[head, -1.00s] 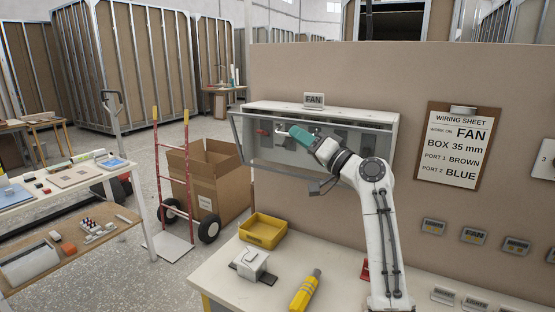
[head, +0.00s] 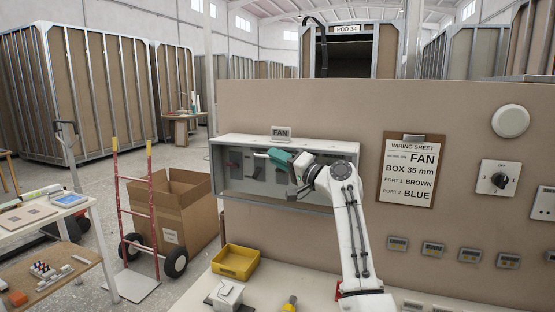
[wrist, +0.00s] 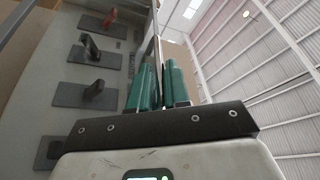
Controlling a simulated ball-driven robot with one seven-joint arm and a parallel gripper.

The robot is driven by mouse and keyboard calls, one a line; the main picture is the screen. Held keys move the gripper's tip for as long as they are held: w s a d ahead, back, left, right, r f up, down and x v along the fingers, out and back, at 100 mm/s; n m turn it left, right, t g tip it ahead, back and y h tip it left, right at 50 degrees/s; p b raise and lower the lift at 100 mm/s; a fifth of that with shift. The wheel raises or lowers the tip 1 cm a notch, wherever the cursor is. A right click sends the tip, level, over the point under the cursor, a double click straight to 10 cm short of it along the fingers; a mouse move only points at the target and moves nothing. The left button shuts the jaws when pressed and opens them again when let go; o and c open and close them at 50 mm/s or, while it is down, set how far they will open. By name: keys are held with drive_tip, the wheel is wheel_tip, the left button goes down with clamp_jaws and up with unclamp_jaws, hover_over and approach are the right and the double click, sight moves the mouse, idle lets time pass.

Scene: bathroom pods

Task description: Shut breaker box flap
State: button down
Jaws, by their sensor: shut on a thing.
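The breaker box (head: 345,147) is a long pale box on the tan panel, with the FAN label (head: 281,133) on top and dark switches inside. Its clear flap (head: 230,178) is hard to make out in the head view and seems close over the front. I cannot tell whether it touches all along. My gripper (head: 272,157), with teal fingers, is at the flap's front near the middle. In the wrist view, the fingers (wrist: 151,85) are shut on the flap's thin edge (wrist: 154,45), and the switches (wrist: 92,92) lie to the left.
A yellow tray (head: 235,263) and a pale device (head: 228,296) sit on the bench below. A clipboard wiring sheet (head: 409,170) hangs right of the box. A hand truck (head: 150,215) and cardboard box (head: 185,212) stand on the floor at left.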

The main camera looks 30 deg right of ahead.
drive_tip(key=shift+d+r, duration=0.15)
drive_tip(key=shift+r, duration=0.3)
drive_tip(key=c, duration=1.2)
unclamp_jaws()
drive_tip(key=shift+w+d+f, duration=0.1)
drive_tip(key=shift+f, duration=0.3)
drive_tip(key=shift+d+f, duration=0.1)
drive_tip(key=b+v, duration=0.3)
drive_tip(key=v, duration=0.7)
drive_tip(key=shift+s, duration=0.4)
